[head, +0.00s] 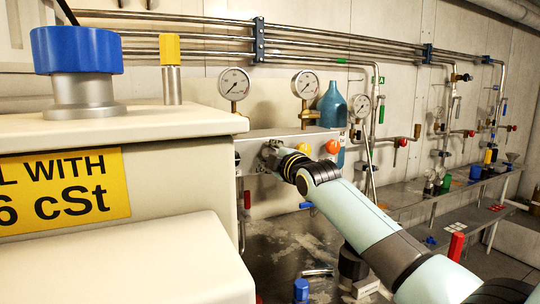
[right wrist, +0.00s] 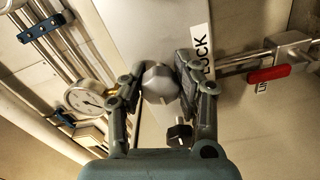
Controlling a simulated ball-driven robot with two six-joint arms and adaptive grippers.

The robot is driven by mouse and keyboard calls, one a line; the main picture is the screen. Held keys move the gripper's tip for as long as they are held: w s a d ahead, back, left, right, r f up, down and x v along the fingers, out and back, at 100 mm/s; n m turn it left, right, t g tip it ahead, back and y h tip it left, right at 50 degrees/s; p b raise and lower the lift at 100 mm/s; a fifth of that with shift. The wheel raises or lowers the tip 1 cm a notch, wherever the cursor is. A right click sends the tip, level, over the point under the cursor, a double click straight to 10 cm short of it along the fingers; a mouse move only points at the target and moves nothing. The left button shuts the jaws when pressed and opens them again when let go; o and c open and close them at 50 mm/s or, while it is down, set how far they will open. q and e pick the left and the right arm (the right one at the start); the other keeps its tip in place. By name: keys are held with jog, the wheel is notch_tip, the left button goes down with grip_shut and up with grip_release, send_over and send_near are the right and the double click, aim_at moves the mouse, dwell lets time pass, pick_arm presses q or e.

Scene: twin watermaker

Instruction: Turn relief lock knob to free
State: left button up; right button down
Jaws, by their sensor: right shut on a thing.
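The relief lock knob (right wrist: 160,84) is a grey faceted knob on a pale panel (right wrist: 128,22). It sits between the two fingers of my right gripper (right wrist: 158,85), which is shut on it. A white label reading LOCK (right wrist: 201,48) is beside the right finger, partly covered by it. In the head view my right gripper (head: 272,155) is at the front of the panel below the gauges, and its own wrist hides most of the knob there. My left gripper is not in view.
Pressure gauges (head: 234,84) and a blue bottle (head: 332,104) stand above. A black knob (right wrist: 180,134) is near the right finger. A cream cabinet (head: 120,205) fills the left.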

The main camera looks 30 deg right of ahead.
jog(key=shift+f, duration=0.1)
dwell(0.4)
jog(key=c, duration=0.9)
grip_release()
jog(key=s, duration=1.2)
jog(key=shift+a, duration=0.35)
